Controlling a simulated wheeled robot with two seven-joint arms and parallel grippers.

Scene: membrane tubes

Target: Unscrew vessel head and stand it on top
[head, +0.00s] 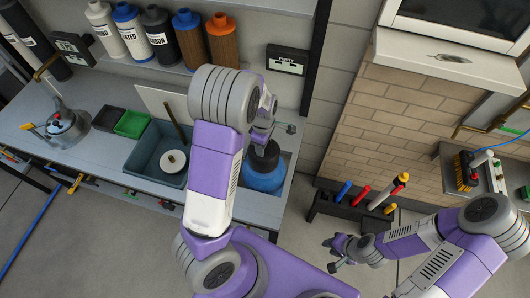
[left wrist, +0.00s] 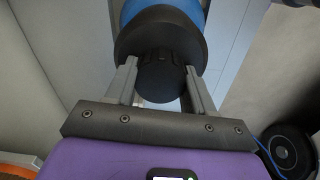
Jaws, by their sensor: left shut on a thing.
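The vessel is a blue cylinder (head: 262,178) with a black head (head: 264,155), standing upright at the right end of the bench. My left gripper reaches over it from above, mostly hidden by my own arm in the head view. In the left wrist view, the two grey fingers of my left gripper (left wrist: 163,88) are shut on the black ribbed knob (left wrist: 161,84) of the vessel head. The wider dark part and blue body (left wrist: 165,8) show beyond it. I cannot tell whether the head is still threaded on. My right gripper (head: 330,255) is open and empty, low over the floor.
A teal bin (head: 140,160) with a white disc (head: 174,162) is left of the vessel. Green (head: 131,124) and black trays and a kettle-like pot (head: 65,126) are farther left. Bottles line the back shelf. A black rack (head: 345,207) with coloured handles stands near my right gripper.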

